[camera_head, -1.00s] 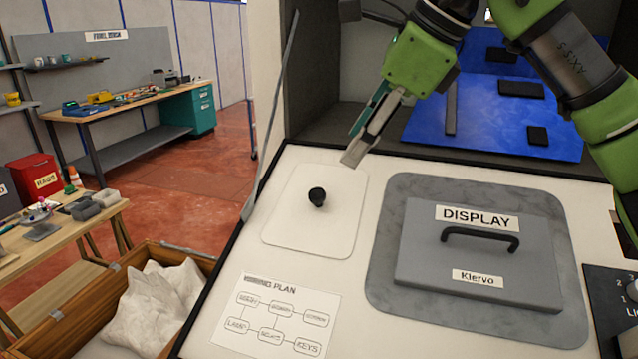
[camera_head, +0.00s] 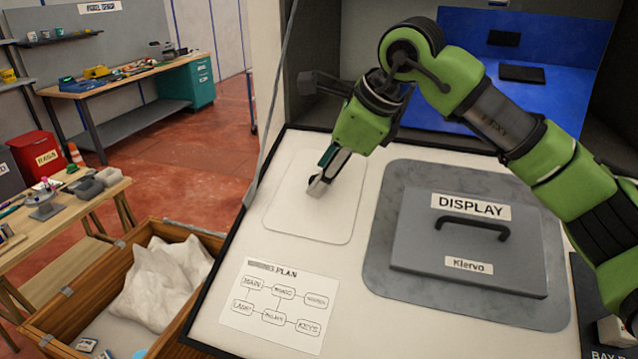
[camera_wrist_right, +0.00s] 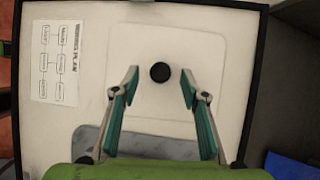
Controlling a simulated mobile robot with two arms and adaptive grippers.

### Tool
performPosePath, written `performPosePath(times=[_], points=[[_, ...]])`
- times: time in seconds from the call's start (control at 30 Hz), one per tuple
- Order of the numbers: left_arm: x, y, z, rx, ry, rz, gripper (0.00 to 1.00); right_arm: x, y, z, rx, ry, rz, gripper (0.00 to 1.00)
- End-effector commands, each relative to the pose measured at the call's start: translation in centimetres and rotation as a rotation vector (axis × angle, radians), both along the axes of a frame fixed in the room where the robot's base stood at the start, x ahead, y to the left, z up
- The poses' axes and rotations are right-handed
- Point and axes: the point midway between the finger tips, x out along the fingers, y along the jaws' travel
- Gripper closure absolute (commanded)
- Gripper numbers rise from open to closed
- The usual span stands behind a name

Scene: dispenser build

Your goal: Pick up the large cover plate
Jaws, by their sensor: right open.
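A large grey plate (camera_head: 420,250) with a black bar handle (camera_head: 473,228) and labels reading DISPLAY and Klervo lies flat on a grey mottled mat (camera_head: 382,270). To its left is a thin white rounded panel (camera_head: 290,225), with a small round black knob (camera_wrist_right: 160,72) on it in the right wrist view. My right gripper (camera_head: 319,184) is over this white panel, left of the grey plate. In the right wrist view its fingers are open, one on each side of the knob, holding nothing. In the head view the gripper hides the knob. My left gripper is not in view.
A printed plan sheet (camera_head: 278,305) lies at the front left of the white worktop. A blue panel (camera_head: 570,60) with dark blocks stands in a recess behind. A wooden crate (camera_head: 60,315) with white bags is at the left. A dark board lies at the right edge.

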Motion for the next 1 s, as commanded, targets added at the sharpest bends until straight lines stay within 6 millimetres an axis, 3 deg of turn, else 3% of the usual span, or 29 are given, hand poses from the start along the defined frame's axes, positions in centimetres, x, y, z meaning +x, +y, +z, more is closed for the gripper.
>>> performPosePath(times=[0.17, 0.37, 0.4, 0.53, 0.57, 1.0], points=[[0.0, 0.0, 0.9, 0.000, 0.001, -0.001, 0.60, 0.6, 0.6, -1.4, -0.001, 0.001, -0.001, 0.59], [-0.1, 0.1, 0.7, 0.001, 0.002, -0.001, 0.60, 0.6, 0.7, -1.6, 0.000, 0.000, -0.001, 0.59], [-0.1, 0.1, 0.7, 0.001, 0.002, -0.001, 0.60, 0.6, 0.7, -1.6, 0.000, 0.000, -0.001, 0.62], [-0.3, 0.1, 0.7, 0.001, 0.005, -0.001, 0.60, 0.6, 0.6, -1.6, 0.001, 0.000, -0.002, 0.96], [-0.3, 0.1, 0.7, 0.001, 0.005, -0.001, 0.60, 0.6, 0.6, -1.6, 0.001, 0.001, -0.002, 1.00], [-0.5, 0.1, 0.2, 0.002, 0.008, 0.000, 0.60, 0.7, 0.7, -1.0, 0.003, -0.003, -0.002, 1.00]])
